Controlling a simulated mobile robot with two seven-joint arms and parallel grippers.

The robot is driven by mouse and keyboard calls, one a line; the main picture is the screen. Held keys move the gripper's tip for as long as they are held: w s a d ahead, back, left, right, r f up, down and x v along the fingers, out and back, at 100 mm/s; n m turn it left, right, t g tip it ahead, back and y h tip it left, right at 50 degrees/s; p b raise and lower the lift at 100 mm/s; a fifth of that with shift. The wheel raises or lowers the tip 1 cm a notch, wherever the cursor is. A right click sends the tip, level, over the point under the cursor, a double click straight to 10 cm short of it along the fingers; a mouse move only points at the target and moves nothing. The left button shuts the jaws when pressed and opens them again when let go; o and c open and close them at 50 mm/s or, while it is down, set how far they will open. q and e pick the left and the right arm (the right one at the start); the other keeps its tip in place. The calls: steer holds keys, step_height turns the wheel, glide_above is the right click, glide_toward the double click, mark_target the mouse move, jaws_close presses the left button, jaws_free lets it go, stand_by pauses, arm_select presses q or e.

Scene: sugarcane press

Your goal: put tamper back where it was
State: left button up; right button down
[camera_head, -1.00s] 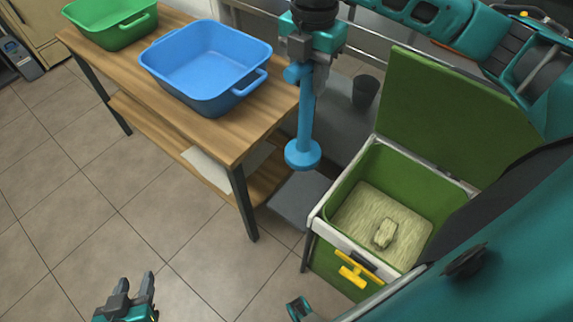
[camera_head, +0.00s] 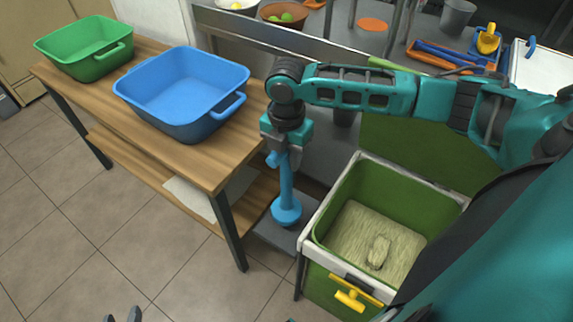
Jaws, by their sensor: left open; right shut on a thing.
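The blue tamper (camera_head: 286,200) hangs upright with its round flat foot down, between the wooden table and the green bin. My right gripper (camera_head: 279,155) is shut on its upper part. The tamper's foot shows over a dark grey flat surface (camera_head: 272,238) low beside the table; I cannot tell whether it touches it. My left gripper (camera_head: 124,317) is open and empty at the bottom edge, with only its fingertips in view.
The green bin (camera_head: 392,177) holds fibrous pale material and has a yellow latch (camera_head: 350,293). A blue basin (camera_head: 182,90) and a green basin (camera_head: 84,48) stand on the wooden table (camera_head: 190,160). A grey counter with bowls and tools lies behind.

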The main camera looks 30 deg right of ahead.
step_height(320, 180, down, 3)
steer(key=shift+r, duration=0.15)
arm_select(q)
steer(key=shift+d+f, duration=0.1)
steer(key=shift+d, duration=0.15)
arm_select(e)
steer(key=shift+f, duration=0.25)
steer(key=c, duration=0.7)
jaws_free()
steer(key=shift+c, duration=0.2)
step_height(320, 180, up, 12)
steer(key=shift+r+p, duration=0.15)
steer(key=shift+p, duration=1.05)
arm_select(q)
steer(key=shift+s+a+r, duration=0.25)
steer(key=shift+a+r, duration=0.25)
steer(key=shift+a, duration=0.15)
